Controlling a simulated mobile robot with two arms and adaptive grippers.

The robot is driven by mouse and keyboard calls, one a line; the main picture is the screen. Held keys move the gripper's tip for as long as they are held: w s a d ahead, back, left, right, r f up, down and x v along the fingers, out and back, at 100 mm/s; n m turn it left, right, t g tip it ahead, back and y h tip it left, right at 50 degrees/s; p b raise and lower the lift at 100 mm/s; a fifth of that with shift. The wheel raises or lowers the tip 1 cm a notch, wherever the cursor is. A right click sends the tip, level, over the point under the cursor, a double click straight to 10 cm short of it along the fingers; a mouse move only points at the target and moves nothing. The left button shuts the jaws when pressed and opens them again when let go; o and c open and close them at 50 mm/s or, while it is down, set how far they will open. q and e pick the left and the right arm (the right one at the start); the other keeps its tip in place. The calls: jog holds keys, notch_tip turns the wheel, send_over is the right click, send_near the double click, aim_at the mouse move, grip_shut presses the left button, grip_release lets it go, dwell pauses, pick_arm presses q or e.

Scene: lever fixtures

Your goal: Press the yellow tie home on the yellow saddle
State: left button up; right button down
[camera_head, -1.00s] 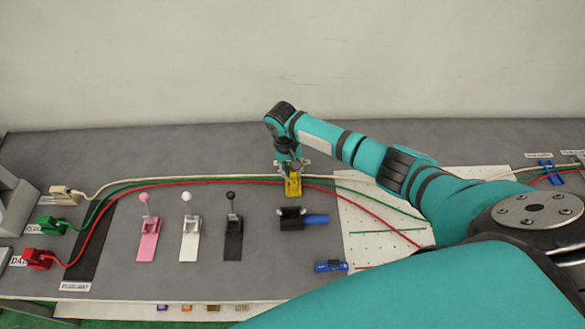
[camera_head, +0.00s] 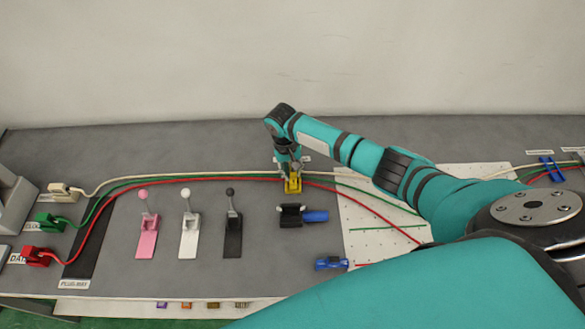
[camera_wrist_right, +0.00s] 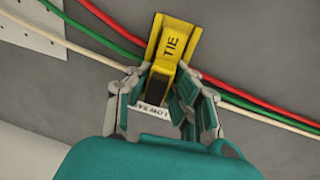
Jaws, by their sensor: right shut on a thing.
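The yellow tie (camera_wrist_right: 174,48), marked "TIE", lies over the yellow saddle (camera_wrist_right: 153,37) in the right wrist view. In the head view the yellow saddle (camera_head: 293,187) shows as a small yellow shape at the back of the bench, and I cannot part tie from saddle there. My right gripper (camera_wrist_right: 163,90) is shut on the tie's near end, a finger on each side; in the head view the gripper (camera_head: 292,167) is just behind the saddle. A white label beneath is partly hidden by the fingers. Whether the tie is fully seated cannot be told. My left gripper is out of view.
Red (camera_wrist_right: 110,22), green (camera_wrist_right: 75,28) and white (camera_wrist_right: 60,41) cables run through the saddle. Pink (camera_head: 147,238), white (camera_head: 189,238) and black (camera_head: 233,236) levers stand to the left. A black fixture with a blue part (camera_head: 315,216) sits in front.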

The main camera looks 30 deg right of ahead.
jog(key=shift+f, duration=0.1)
jog(key=c, duration=1.2)
grip_release()
jog(key=shift+o, duration=0.2)
jog(key=shift+a, duration=0.1)
jog(key=o, duration=0.5)
jog(key=shift+r+p, duration=3.55)
jog(key=shift+p, duration=0.45)
